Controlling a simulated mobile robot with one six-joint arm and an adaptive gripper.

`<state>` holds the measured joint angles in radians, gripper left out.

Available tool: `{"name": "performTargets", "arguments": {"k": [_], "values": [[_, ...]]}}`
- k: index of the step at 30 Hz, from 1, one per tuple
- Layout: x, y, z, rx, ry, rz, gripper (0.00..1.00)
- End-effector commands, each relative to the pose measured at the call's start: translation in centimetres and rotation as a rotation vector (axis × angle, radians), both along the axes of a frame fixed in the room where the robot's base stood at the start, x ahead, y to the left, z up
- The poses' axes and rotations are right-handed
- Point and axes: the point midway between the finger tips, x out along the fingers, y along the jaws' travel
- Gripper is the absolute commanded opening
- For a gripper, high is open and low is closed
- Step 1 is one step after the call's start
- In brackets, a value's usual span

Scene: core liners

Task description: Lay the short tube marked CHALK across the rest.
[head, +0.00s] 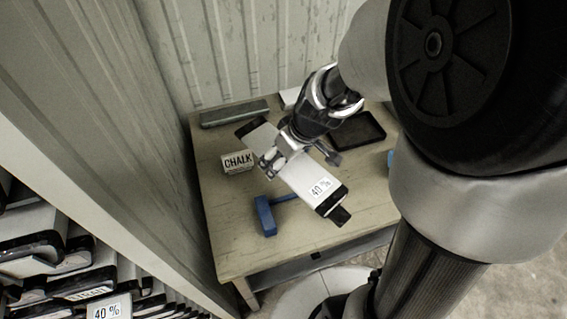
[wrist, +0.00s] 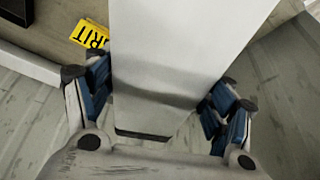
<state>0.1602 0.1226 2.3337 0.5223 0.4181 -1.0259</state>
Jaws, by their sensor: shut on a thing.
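My gripper (head: 285,160) is shut on a pale grey tube (head: 303,175) with black ends, held slantwise above the table. The label on the held tube's near end reads "40 %"; I see no CHALK marking on it. In the wrist view the tube (wrist: 180,60) runs between the blue-padded fingers of my gripper (wrist: 160,105). A white piece marked CHALK (head: 238,162) is on the table left of my gripper; whether it is a sign or a tube label is unclear. A blue piece (head: 265,216), perhaps part of the rest, stands below the held tube, which partly hides it.
The wooden table (head: 232,235) has bare room at its front left. A dark tray (head: 360,131) and a grey bar (head: 235,113) lie at the back. A yellow card ending in "RIT" (wrist: 90,34) shows in the wrist view. Racked tubes (head: 60,265) fill the lower left. A corrugated wall stands behind.

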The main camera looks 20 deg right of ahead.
Motion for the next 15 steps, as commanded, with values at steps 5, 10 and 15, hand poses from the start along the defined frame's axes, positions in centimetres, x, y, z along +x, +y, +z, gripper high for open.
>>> {"name": "performTargets", "arguments": {"k": [5, 10, 15], "values": [[-0.7, -0.4, 1.6, -0.007, 0.000, 0.276, 0.11], [-1.8, 0.0, 3.7, -0.020, 0.009, 0.638, 0.11], [-2.7, 0.8, 5.9, -0.033, 0.015, 0.955, 0.11]]}}
